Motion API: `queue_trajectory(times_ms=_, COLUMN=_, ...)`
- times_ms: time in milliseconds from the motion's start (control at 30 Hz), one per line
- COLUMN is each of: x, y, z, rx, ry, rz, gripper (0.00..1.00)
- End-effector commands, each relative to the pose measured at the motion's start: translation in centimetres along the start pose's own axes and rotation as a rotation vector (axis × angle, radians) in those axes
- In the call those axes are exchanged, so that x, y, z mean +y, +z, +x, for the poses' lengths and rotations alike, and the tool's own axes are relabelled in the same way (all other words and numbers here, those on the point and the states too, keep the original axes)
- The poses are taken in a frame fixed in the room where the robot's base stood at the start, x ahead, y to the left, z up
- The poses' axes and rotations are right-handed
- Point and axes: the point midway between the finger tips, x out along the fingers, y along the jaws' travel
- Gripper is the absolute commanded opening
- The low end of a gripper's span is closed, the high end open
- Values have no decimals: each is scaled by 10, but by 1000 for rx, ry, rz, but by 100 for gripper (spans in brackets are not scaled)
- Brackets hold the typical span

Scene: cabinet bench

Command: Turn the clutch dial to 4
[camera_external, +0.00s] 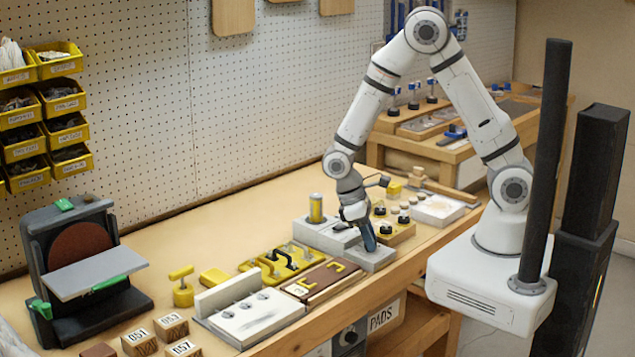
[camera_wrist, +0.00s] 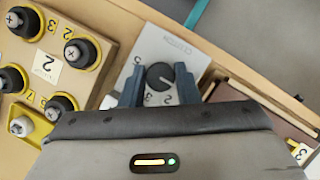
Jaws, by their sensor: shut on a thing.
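The clutch dial (camera_wrist: 160,76) is a round black knob with a pale pointer line. It sits on a light grey block (camera_wrist: 183,50) with a printed label and numerals around the knob, some hidden by my gripper. The pointer slants toward the lower right in the wrist view; which numeral it meets is too small to tell. My gripper (camera_wrist: 158,88) has its two dark blue fingers on either side of the dial, shut on it. In the external view my gripper (camera_external: 369,238) points down at the grey block (camera_external: 372,259) near the bench's front edge, hiding the dial.
A wooden block with several black knobs on yellow rings (camera_wrist: 75,55) stands close on the left in the wrist view. A yellow cylinder (camera_external: 316,208) stands behind the grey block.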

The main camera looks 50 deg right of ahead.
Motion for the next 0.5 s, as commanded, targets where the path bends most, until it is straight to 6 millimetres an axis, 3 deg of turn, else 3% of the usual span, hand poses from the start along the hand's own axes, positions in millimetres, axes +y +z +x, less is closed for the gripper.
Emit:
queue_trajectory(times_ms=200, x=0, y=0, z=0, rx=0, ry=0, rz=0, gripper=6)
queue_trajectory(times_ms=500, x=1, y=0, z=0, rx=1, ry=-18, rz=43, gripper=6)
